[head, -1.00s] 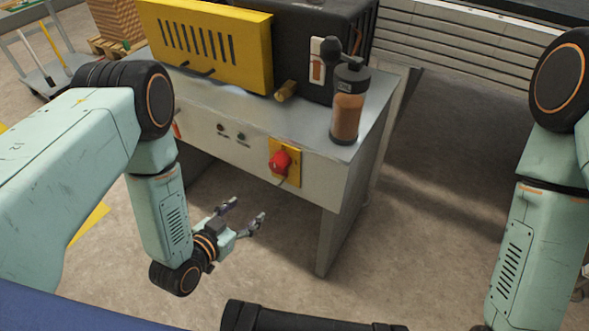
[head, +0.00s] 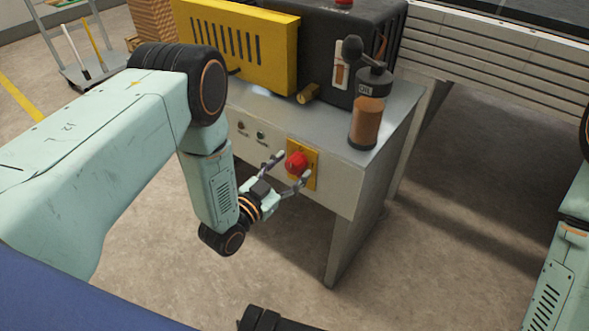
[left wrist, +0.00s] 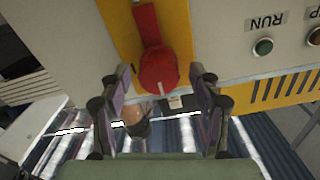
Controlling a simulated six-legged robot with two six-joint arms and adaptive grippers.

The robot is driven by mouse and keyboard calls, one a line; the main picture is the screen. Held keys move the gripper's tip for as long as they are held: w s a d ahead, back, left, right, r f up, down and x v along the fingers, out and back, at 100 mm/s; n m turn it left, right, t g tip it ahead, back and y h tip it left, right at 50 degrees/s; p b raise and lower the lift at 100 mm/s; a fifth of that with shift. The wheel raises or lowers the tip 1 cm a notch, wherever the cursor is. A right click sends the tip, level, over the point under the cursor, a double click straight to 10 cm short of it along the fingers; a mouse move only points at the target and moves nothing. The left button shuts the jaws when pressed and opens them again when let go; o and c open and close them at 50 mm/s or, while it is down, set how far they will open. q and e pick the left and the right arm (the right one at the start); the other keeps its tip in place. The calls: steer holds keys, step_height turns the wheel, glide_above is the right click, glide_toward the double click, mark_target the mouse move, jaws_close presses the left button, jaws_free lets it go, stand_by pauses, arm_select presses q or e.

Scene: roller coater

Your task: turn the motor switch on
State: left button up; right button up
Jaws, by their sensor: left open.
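The motor switch is a red rotary knob (head: 296,163) on a yellow plate (head: 311,168) on the front of the grey machine. My left gripper (head: 290,168) is open, with its two fingers pointing at the knob. In the left wrist view the red knob (left wrist: 158,70) lies just ahead of and between the open fingertips (left wrist: 160,78), with its red handle reaching up over the yellow plate (left wrist: 178,35). I cannot tell whether the fingers touch the knob. My right gripper is not in view; only part of my right arm shows at the right edge.
Small buttons (head: 260,135) sit left of the switch; a green RUN button (left wrist: 263,47) shows in the left wrist view. The floor in front is clear.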

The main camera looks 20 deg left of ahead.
arm_select(q)
steer(key=shift+w+d, duration=0.3)
steer(key=shift+w, duration=0.35)
steer(key=c, duration=1.1)
